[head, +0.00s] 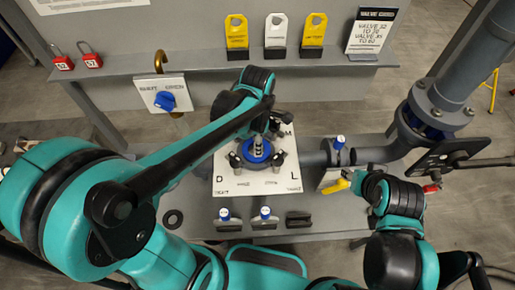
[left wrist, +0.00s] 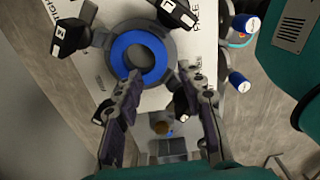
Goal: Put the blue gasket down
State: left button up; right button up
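The blue gasket (left wrist: 140,55) is a flat ring lying on a round grey seat on the white plate (left wrist: 92,70) in the left wrist view. In the head view the ring (head: 256,153) shows on the lettered plate (head: 226,187), partly hidden by grey metal above it. My left gripper (left wrist: 158,74) is open, its fingers apart at the ring's near side; the left fingertip overlaps the ring's edge in the picture, and I cannot tell if it touches. My right gripper (head: 362,180) is beside a yellow handle (head: 335,187); its fingers are too small to judge.
Black clamps (head: 277,160) stand around the gasket's seat. Blue-topped knobs (head: 265,213), black blocks (head: 298,219) and a dark ring (head: 172,219) are on the near bench. A grey pipe (head: 445,95) rises at right. A shelf with tags (head: 276,35) runs behind.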

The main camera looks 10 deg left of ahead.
pick_arm(q)
jog(key=s+a+r+m+t, duration=0.3)
jog(key=m, duration=0.7)
jog(key=s+a+r+m+t, duration=0.3)
jog(key=s+a+m+t, duration=0.1)
jog(key=m, duration=0.7)
jog(key=shift+s+r, duration=0.15)
jog(key=shift+r, duration=0.05)
jog(key=shift+a, duration=0.1)
